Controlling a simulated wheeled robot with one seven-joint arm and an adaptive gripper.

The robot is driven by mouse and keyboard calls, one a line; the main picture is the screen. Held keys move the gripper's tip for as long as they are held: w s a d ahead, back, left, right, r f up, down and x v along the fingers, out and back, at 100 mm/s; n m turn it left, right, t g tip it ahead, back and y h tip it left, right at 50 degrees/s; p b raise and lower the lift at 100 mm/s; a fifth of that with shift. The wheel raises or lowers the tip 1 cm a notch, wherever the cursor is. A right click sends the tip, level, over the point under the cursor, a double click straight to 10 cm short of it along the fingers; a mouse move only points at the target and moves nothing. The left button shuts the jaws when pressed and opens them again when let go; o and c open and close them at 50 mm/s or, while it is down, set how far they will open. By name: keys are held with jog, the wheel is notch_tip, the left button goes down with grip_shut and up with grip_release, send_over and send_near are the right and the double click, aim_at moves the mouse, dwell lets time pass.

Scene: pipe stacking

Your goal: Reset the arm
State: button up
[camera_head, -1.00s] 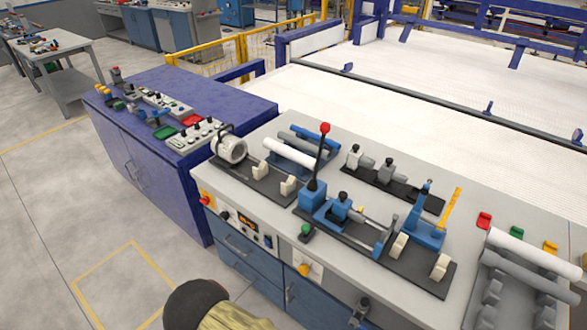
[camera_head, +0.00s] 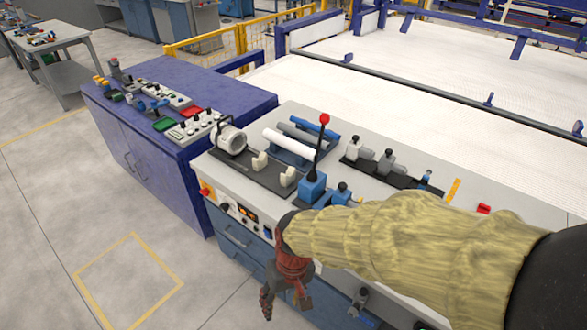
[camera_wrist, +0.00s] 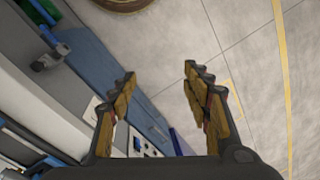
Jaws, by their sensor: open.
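My gripper (camera_head: 286,303) hangs in front of the grey-topped workbench (camera_head: 222,170), pointing down past its blue drawer fronts. It is open, and nothing is between its fingers. My arm in its yellowish sleeve comes in from the right and covers the right part of the bench. In the wrist view my gripper (camera_wrist: 160,76) shows two spread fingers over bare floor, with the bench at the left. A white pipe (camera_head: 290,147) lies on blue holders on the bench, in front of a grey pipe (camera_head: 310,137).
A chuck-like machine (camera_head: 229,140) and a red-knobbed lever (camera_head: 324,120) stand on the bench top. A purple cabinet (camera_head: 165,190) with control panels adjoins it at the left. The floor (camera_head: 60,220) in front is clear. A white-decked conveyor lies behind.

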jog(key=s+d+r+m+t, duration=0.1)
jog(key=d+r+m+t, duration=0.1)
jog(key=d+r, duration=0.7)
jog(key=s+d+r+m+t+h, duration=0.1)
jog(key=d+r+t, duration=0.3)
jog(key=d+r, duration=0.6)
jog(key=s+d+m, duration=0.1)
jog(key=d, duration=0.1)
jog(key=shift+d+r+h, duration=0.3)
jog(key=shift+d, duration=0.05)
